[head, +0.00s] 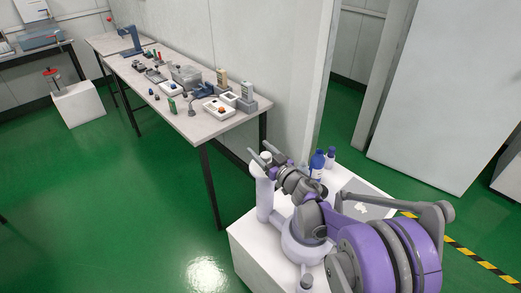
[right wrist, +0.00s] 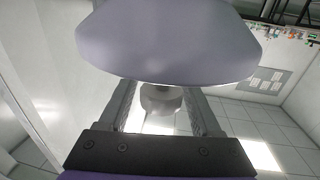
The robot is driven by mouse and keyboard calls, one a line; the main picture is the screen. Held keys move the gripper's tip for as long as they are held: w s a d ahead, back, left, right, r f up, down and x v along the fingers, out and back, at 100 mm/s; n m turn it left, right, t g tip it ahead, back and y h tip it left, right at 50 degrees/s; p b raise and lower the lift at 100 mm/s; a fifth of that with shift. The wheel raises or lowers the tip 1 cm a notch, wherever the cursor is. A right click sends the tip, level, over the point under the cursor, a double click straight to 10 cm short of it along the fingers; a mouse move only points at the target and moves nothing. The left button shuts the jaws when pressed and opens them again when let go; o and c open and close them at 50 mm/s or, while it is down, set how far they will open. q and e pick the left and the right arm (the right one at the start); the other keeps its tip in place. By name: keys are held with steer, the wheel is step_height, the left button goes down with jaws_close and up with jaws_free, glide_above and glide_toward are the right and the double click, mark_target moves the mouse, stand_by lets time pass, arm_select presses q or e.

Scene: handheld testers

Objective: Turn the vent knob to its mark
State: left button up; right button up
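A pale upright cylinder (head: 263,195) stands at the left edge of a white cabinet top. A light round knob (head: 265,156) is on its top; I take it for the vent knob. My right gripper (head: 262,153) reaches this top from the right. In the right wrist view the knob (right wrist: 161,99) lies between the two fingers of my right gripper (right wrist: 160,90). The fingers look open, with a gap on each side of the knob. A broad pale body (right wrist: 165,40) fills the top there and hides part of the knob. I cannot make out the mark. My left gripper is out of view.
Blue bottles (head: 317,163) stand on the white cabinet (head: 252,255) behind my right arm. A long table (head: 215,127) with several testers and small tools runs along the wall. A white partition (head: 440,100) stands at right.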

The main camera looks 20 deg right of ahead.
steer(key=shift+o, duration=0.4)
steer(key=shift+r, duration=0.1)
step_height(320, 180, up, 10)
steer(key=p, duration=0.2)
